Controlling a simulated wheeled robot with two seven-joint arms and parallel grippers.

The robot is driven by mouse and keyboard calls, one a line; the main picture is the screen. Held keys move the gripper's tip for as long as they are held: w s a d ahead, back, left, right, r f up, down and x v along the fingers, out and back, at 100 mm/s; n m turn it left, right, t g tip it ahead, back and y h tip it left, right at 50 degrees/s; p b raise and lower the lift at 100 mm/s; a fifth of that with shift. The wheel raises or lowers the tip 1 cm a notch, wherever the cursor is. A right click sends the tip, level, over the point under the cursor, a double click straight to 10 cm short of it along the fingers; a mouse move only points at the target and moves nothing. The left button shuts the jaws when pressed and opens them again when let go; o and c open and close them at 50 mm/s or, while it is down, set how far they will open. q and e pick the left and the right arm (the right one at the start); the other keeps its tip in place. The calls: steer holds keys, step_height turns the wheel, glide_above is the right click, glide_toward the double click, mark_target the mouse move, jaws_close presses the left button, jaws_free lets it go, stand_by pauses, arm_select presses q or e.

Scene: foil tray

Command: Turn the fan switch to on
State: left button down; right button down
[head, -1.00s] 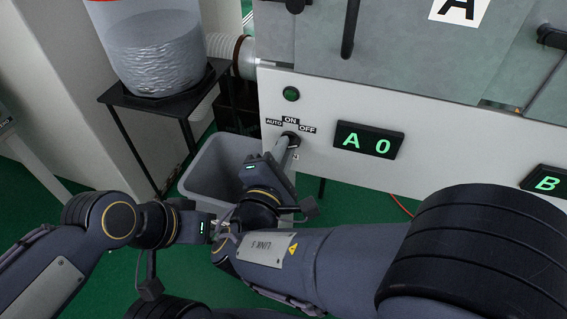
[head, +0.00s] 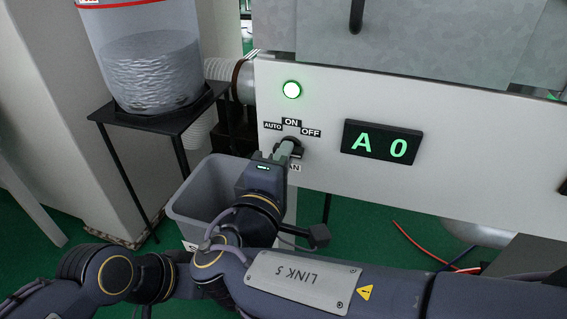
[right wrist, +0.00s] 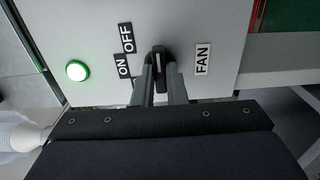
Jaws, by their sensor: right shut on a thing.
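The fan switch (head: 290,143) is a dark rotary knob on the white panel, with AUTO, ON and OFF labels around its top and a partly covered FAN label below. The ON label (head: 291,122) is straight above the knob. My right gripper (head: 283,150) is at the knob, its fingers shut on it. In the right wrist view the fan switch (right wrist: 159,62) sits between the two fingertips, and its pointer direction is hard to tell. The round green lamp (head: 291,90) above the labels glows brightly. My left arm comes in at the lower left; its gripper is hidden behind my right arm.
A lit display (head: 382,143) reading A 0 is right of the switch. A grey bin (head: 190,205) stands below, close beside my right gripper. A black stand (head: 160,122) with a clear container (head: 150,60) is at the left. Red and blue hoses lie at lower right.

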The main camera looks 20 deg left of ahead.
steer(key=c, duration=1.5)
jaws_free()
steer(key=shift+o, duration=0.2)
steer(key=s+p, duration=0.1)
steer(key=s, duration=0.6)
steer(key=shift+s+p, duration=0.35)
steer(key=shift+s, duration=0.05)
steer(key=shift+a, duration=0.1)
